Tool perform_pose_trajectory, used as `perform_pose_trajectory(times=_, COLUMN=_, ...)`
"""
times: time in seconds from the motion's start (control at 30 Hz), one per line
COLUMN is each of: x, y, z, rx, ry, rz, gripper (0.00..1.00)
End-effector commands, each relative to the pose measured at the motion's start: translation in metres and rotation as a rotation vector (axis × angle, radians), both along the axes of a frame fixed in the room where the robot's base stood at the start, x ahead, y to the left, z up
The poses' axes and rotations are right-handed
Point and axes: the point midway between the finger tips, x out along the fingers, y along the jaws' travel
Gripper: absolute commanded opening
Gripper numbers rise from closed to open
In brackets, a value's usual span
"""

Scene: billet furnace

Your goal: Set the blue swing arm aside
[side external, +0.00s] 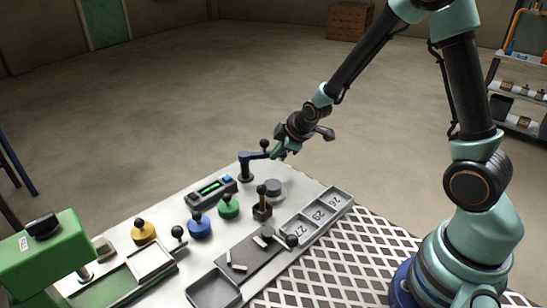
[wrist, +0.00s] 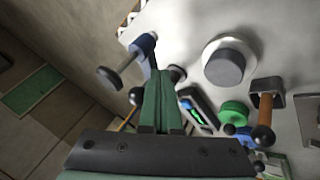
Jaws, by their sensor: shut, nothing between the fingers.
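The blue swing arm (side external: 257,156) stands at the far edge of the table in the side view, with a dark post and a black ball knob on top. My gripper (side external: 280,151) is shut and empty, close beside the arm's free end. In the wrist view, the closed green fingers (wrist: 160,78) lie just by the blue swing arm (wrist: 142,46), and they hide part of it. A black knob on a metal stem sticks out to its left. I cannot tell whether the fingers touch the arm.
A grey round piece (side external: 273,187), a wooden-handled lever (side external: 262,204), a display box (side external: 210,191) and green (side external: 228,207), blue (side external: 199,226) and yellow (side external: 143,232) knobbed pieces stand nearby. Numbered trays (side external: 331,201) line the right edge. A green machine (side external: 45,262) stands front left.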

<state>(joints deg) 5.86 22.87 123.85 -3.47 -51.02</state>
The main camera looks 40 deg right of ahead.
Motion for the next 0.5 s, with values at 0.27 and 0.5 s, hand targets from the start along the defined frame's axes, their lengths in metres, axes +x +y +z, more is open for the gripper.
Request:
perform_pose_trajectory(times=0.27, x=0.0048, y=-0.0072, z=0.0000, rx=-0.006, ry=0.002, rz=-0.005, gripper=0.00)
perform_pose_trajectory(times=0.5, x=-0.0002, y=-0.0042, z=0.0001, rx=-0.004, ry=0.002, rz=-0.003, gripper=0.00)
